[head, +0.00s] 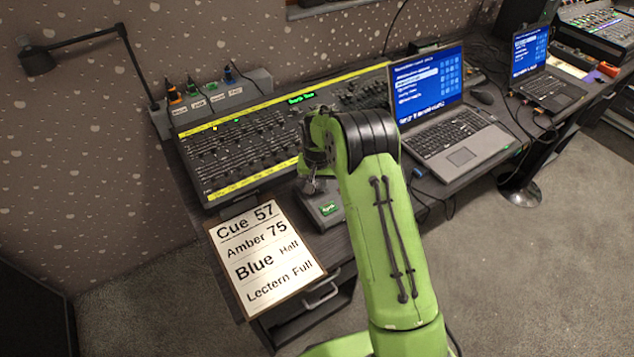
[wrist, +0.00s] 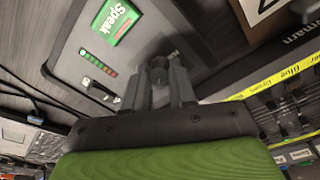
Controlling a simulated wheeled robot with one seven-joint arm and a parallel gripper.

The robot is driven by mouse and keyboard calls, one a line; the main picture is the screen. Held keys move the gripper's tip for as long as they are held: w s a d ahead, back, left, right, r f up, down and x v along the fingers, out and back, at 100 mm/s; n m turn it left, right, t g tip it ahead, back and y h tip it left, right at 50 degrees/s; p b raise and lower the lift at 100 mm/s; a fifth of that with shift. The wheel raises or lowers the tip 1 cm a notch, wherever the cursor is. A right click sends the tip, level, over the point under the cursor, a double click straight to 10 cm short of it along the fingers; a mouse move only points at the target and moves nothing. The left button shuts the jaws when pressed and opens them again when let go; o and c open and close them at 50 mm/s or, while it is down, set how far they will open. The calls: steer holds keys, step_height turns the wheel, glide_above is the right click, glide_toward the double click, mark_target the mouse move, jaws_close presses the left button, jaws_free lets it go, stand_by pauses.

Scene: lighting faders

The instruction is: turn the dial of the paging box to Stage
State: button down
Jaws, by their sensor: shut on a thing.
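The paging box (head: 328,210) is a small dark grey box on the desk in front of the lighting console, partly hidden by my arm. In the wrist view its grey top (wrist: 85,55) shows a green "Speak" button (wrist: 115,20), a row of small lights and a switch. My gripper (wrist: 159,76) is over the box with its two fingers shut around the dark dial (wrist: 158,62). The dial's position labels cannot be read, so I cannot tell where it points. In the head view my gripper (head: 312,183) reaches the box from above.
The lighting console (head: 235,150) with yellow strips stands behind the box. A cue board (head: 265,250) reading "Cue 57" lies at the front left. An open laptop (head: 440,110) stands right of my arm, another (head: 540,70) farther right. Cables run beside the box.

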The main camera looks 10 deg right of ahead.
mark_target(317, 195)
steer(key=m, duration=0.4)
steer(key=shift+w+m, duration=0.1)
steer(key=shift+m, duration=1.9)
steer(key=c, duration=0.9)
jaws_free()
steer(key=shift+c, duration=0.2)
steer(key=shift+r, duration=0.1)
step_height(317, 195, up, 16)
steer(key=s+p, duration=0.1)
steer(key=p, duration=0.2)
steer(key=shift+s+a+f, duration=0.2)
